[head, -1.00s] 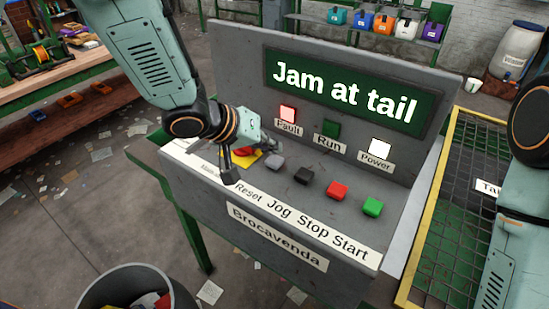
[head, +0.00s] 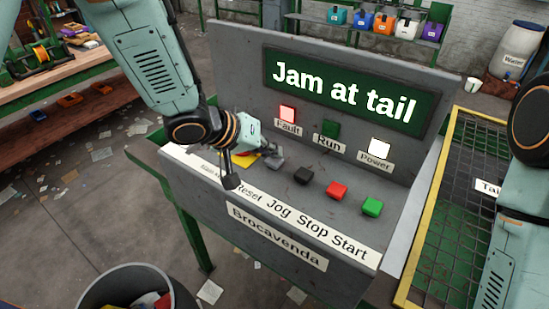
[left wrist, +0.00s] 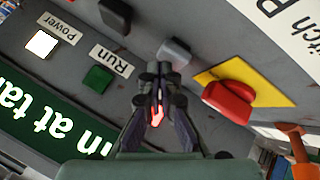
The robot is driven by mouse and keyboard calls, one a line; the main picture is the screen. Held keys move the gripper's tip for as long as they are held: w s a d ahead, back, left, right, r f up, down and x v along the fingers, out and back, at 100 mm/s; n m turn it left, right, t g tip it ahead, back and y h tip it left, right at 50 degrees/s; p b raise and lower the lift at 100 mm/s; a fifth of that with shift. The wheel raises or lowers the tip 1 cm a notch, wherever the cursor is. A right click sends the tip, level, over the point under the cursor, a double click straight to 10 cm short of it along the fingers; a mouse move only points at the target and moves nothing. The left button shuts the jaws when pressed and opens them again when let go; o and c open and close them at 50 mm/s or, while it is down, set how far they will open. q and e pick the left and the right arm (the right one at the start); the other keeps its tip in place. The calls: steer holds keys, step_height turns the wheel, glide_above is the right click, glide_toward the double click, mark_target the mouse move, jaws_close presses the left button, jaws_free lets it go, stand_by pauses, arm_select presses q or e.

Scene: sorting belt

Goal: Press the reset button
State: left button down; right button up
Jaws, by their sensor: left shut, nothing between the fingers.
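The reset button (head: 276,163) is the small grey square button above the "Reset" label (head: 250,195) on the sloping grey console. It also shows in the left wrist view (left wrist: 176,50), just beyond my fingertips. My left gripper (head: 268,153) is shut and empty, at the grey button from its upper left; the fingers (left wrist: 158,72) are together in the left wrist view. I cannot tell whether the tips touch the button or whether it is pressed. My right gripper is out of view; only my right arm shows.
A red mushroom button (left wrist: 230,100) on a yellow plate (left wrist: 258,78) sits close beside the reset button. Black (head: 303,175), red (head: 337,189) and green (head: 373,207) buttons follow to the right. The display (head: 340,92) reads "Jam at tail"; the fault lamp (head: 288,113) is lit.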

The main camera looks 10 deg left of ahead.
mark_target(271, 160)
arm_select(q)
steer(key=shift+w+f, duration=0.1)
steer(key=shift+f, duration=0.35)
stand_by(0.3)
steer(key=shift+r, duration=0.1)
steer(key=shift+r+p, duration=0.9)
steer(key=shift+p, duration=0.4)
step_height(271, 160, up, 3)
steer(key=p, duration=0.3)
steer(key=shift+r+p, duration=0.9)
steer(key=shift+r, duration=0.15)
